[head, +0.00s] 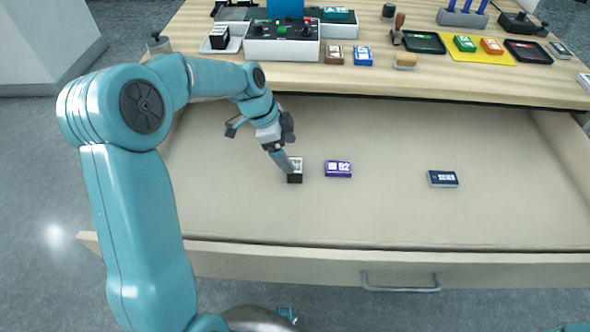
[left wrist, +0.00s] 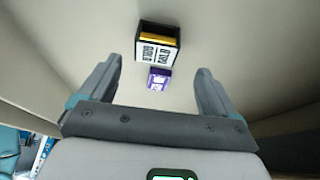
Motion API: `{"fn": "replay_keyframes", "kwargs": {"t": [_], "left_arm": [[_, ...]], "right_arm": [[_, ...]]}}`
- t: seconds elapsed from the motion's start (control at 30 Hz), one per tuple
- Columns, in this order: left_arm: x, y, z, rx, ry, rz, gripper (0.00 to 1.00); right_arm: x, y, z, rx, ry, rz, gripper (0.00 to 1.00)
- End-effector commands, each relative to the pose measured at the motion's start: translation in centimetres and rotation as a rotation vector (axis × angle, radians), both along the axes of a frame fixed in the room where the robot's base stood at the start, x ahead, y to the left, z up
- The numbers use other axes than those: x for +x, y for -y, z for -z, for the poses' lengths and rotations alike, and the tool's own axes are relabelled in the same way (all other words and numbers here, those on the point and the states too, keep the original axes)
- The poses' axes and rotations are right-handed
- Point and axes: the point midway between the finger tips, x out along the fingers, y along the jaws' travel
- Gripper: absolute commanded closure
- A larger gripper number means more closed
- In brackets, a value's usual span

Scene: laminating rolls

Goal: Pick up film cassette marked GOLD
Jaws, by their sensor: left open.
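A black cassette with a white label (head: 295,178) is in the open drawer, just below my left gripper. In the left wrist view this cassette (left wrist: 157,46) shows a yellow-orange strip and upside-down print that seems to read GOLD. It lies beyond and between the fingertips, not gripped. My left gripper (head: 283,158) points down into the drawer; it also shows in the left wrist view (left wrist: 159,72) with its two fingers spread and nothing between them. The fingers partly hide the cassette in the head view. My right gripper is not seen.
A purple cassette (head: 338,169) lies close right of the black one. A dark blue cassette (head: 442,179) lies farther right in the drawer (head: 390,220). The drawer floor is otherwise clear. The tabletop (head: 440,78) behind holds trays, a control box (head: 281,47) and more cassettes.

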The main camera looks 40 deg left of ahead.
Motion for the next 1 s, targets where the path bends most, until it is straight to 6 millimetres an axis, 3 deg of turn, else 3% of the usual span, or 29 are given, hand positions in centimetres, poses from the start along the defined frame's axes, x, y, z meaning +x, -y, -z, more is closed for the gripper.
{"fn": "replay_keyframes", "kwargs": {"t": [0.3, 0.63, 0.8, 0.83, 1.0], "left_arm": [[0.3, 1.5, 4.2, -0.001, -0.003, 0.002, 0.08], [0.6, 1.8, 5.0, 0.000, 0.000, 0.001, 0.08], [0.6, 1.7, 5.0, 0.000, -0.001, 0.000, 0.64], [0.6, 1.7, 5.0, 0.000, -0.001, 0.000, 0.68], [0.6, 1.7, 4.9, 0.000, 0.000, 0.000, 0.68]], "right_arm": [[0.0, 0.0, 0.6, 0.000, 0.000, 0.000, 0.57], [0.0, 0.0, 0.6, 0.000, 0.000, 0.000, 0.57], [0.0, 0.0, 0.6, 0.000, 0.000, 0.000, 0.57], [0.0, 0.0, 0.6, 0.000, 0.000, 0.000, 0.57], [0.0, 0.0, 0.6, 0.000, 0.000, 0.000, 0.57]]}}
